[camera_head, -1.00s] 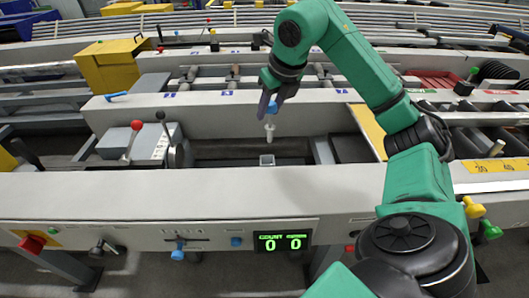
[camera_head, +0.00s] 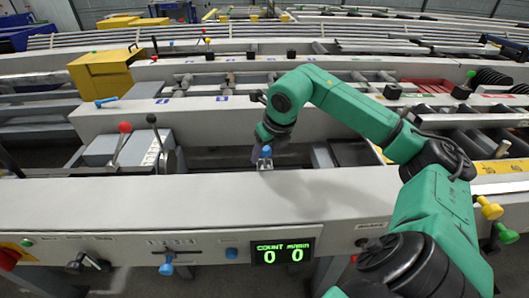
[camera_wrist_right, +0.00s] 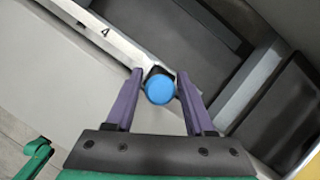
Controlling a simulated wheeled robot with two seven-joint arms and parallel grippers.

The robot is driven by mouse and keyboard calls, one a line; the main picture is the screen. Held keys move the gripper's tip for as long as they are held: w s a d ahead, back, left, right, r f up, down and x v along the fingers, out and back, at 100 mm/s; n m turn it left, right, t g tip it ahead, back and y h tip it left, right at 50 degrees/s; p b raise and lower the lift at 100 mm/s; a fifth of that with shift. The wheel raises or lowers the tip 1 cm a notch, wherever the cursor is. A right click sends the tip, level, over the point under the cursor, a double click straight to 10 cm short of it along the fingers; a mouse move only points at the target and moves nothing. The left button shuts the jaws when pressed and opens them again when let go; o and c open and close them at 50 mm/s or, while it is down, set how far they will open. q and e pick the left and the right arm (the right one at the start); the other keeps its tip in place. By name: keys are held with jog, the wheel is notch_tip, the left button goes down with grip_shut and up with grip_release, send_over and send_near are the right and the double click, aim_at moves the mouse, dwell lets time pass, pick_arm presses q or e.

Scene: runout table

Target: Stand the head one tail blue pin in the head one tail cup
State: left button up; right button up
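The blue-headed pin (camera_head: 266,151) stands at the small grey cup (camera_head: 265,168) on the back edge of the near beam. Its white shank is hidden, and it looks upright in the cup. In the right wrist view its round blue head (camera_wrist_right: 160,90) lies between my finger tips, with the dark cup opening (camera_wrist_right: 158,71) partly showing behind it. My right gripper (camera_head: 260,148) is low at the cup. The wrist view shows the right gripper's purple fingers (camera_wrist_right: 160,88) spread, with a narrow gap on each side of the head. My left gripper is not in view.
A red-knobbed lever (camera_head: 124,128) and a black-knobbed lever (camera_head: 152,119) stand left of the cup. A display (camera_head: 283,252) on the front panel reads 0 and 0. A yellow box (camera_head: 105,75) stands behind at left. The beam top beside the cup is clear.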

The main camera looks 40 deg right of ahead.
jog(key=shift+o, duration=0.2)
jog(key=shift+r, duration=0.15)
jog(key=shift+r, duration=0.25)
jog(key=p+v, duration=0.2)
jog(key=v, duration=0.9)
jog(key=shift+s+r, duration=0.15)
jog(key=shift+r, duration=0.1)
